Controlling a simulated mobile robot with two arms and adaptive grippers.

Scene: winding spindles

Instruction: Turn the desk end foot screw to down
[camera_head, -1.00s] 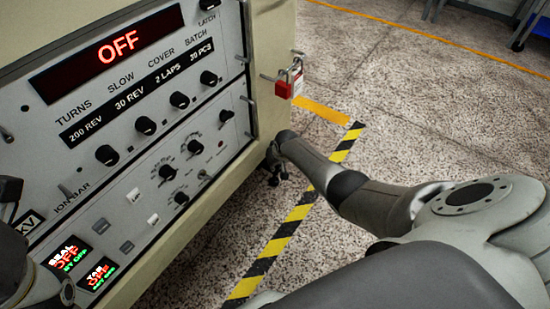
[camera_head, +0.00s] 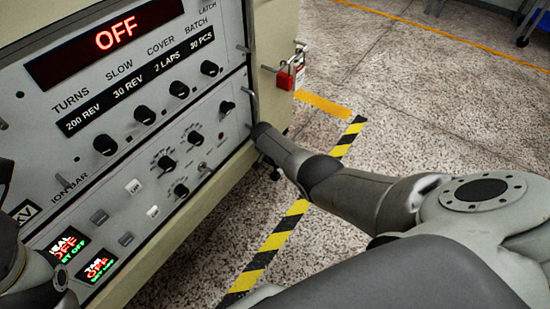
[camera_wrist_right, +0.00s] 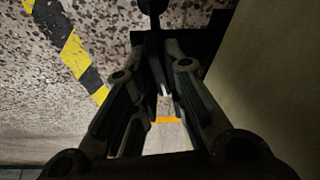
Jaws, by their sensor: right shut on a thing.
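The desk (camera_head: 225,195) is the cream cabinet with the grey control panel. In the head view, small dark parts (camera_head: 268,170) show low at its right-hand corner, by the end of my right arm; I cannot separate foot screw from gripper there. In the right wrist view my right gripper (camera_wrist_right: 163,88) has its long dark fingers closed in on a dark piece between them. A dark round knob-like foot screw part (camera_wrist_right: 152,7) shows at the top, partly cut off. The fingers hide most of the screw, so its setting cannot be read.
The red padlock (camera_head: 286,80) hangs on the cabinet's side. Yellow-black floor tape (camera_head: 275,243) and an orange strip (camera_head: 322,104) lie on the speckled floor beside it. The cabinet wall (camera_wrist_right: 265,80) stands close to the gripper.

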